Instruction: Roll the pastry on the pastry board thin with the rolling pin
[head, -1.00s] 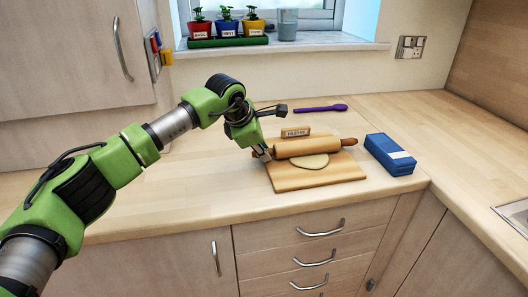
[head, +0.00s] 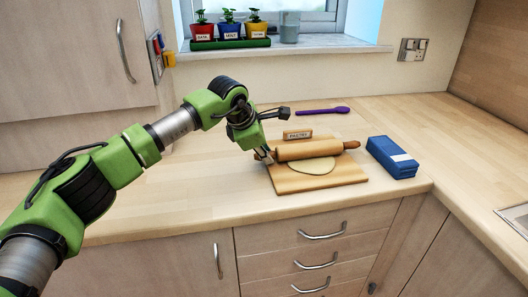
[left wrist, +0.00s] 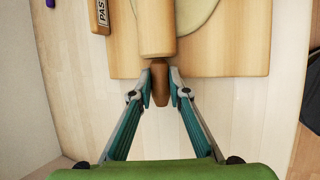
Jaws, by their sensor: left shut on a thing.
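The pastry board (head: 318,184) lies on the worktop near its front edge. The pastry (head: 312,168) is a pale flat round on it. The rolling pin (head: 308,149) lies across the board over the far part of the pastry. My left gripper (head: 266,157) is at the pin's left end. In the left wrist view, the fingers of my left gripper (left wrist: 160,75) are shut on the pin's handle (left wrist: 160,90), just off the board's edge (left wrist: 221,68). The pin's barrel (left wrist: 154,28) covers part of the pastry (left wrist: 190,14). My right gripper is not in view.
A pastry sign (head: 297,134) stands behind the board. A purple spoon (head: 322,111) lies farther back. A blue packet (head: 391,157) lies right of the board. Potted herbs (head: 229,24) stand on the windowsill. The worktop left of the board is clear apart from my arm above it.

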